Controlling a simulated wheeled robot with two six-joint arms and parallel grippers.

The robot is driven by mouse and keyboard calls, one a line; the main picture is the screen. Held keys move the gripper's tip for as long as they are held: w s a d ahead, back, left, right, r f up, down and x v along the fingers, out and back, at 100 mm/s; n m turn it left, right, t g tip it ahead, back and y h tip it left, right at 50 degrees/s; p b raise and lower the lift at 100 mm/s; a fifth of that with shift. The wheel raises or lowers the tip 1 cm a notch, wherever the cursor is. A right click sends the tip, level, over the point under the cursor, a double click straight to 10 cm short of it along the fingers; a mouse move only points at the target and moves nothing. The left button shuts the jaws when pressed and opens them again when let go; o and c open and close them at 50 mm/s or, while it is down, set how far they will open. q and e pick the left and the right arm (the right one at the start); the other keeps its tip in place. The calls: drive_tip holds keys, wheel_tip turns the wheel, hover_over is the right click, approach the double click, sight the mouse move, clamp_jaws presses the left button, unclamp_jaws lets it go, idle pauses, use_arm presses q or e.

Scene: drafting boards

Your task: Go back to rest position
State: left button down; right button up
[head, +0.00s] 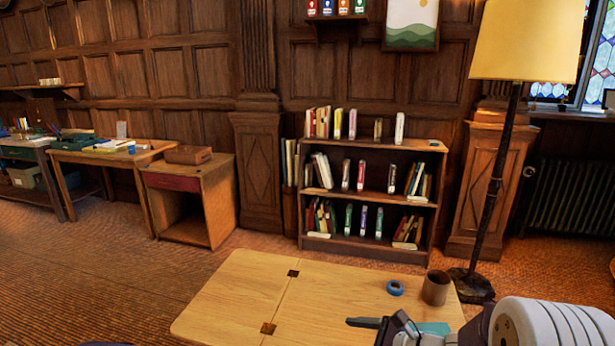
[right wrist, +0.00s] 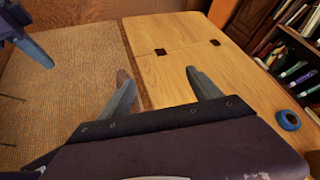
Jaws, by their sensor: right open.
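My right gripper (head: 378,324) is at the bottom right of the head view, over the near part of the light wooden table (head: 240,290). In the right wrist view my right gripper (right wrist: 156,78) has its two fingers spread wide with nothing between them. One finger shows against the tabletop, the other near its edge and the carpet. Part of my left gripper (right wrist: 32,45) shows at the upper left of the right wrist view. It is cut off by the frame, so its opening cannot be judged.
A blue tape roll (head: 395,287) and a brown cup (head: 436,288) stand at the table's right end. A bookshelf (head: 370,200) and floor lamp (head: 497,150) are behind it. Desks (head: 150,152) line the left wall. The carpet (head: 110,270) left of the table is clear.

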drive_tip(key=s+a+f+n+g+h+b, duration=0.1)
drive_tip(key=s+f+n+g+h, duration=0.1)
drive_tip(key=s+f+n+g, duration=0.45)
drive_tip(key=s+a+f+n+g+h+b, duration=0.1)
drive_tip(key=s+f+n+h+b, duration=0.15)
drive_tip(key=s+n, duration=0.55)
use_arm(q)
wheel_tip(320, 180, down, 4)
use_arm(e)
drive_tip(key=s+d+f+n+h, duration=0.35)
drive_tip(key=d+n+h, duration=0.2)
drive_tip(key=d, duration=0.45)
use_arm(q)
wheel_tip(320, 180, up, 18)
drive_tip(key=p, duration=1.9)
drive_tip(key=shift+r, duration=0.2)
use_arm(e)
wheel_tip(320, 180, up, 18)
drive_tip(key=w+n+t, duration=0.1)
drive_tip(key=shift+w+d+r+n, duration=0.15)
drive_tip(key=shift+r+n, duration=0.1)
drive_tip(key=shift+n, duration=0.05)
